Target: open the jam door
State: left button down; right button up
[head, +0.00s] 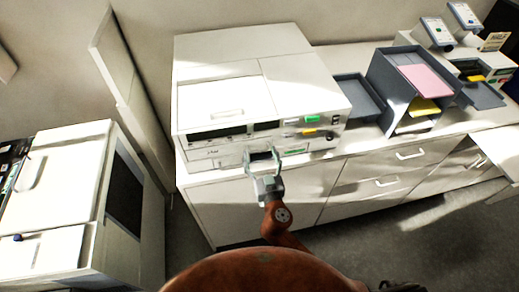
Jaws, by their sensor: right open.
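A white office machine (255,85) stands on a long white counter. It has a large flat lid (225,98) with a handle, dark slots below it, and green and orange buttons on the right of its front. A low front panel (212,153) sits under the slots; no panel looks swung out. I cannot read which panel is the jam door. My right gripper (264,157) is open and empty, its fingers spread at the machine's lower front edge. It covers part of that front, and I cannot tell whether it touches. My left gripper is out of view.
Grey trays (390,85) with pink and yellow sheets stand right of the machine. Small devices with screens (438,30) are farther right. Cabinet drawers (408,155) lie below the counter. Another white machine (60,190) stands at the left. Dark floor (400,235) is open at lower right.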

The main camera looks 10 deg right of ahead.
jog(key=shift+w, duration=0.95)
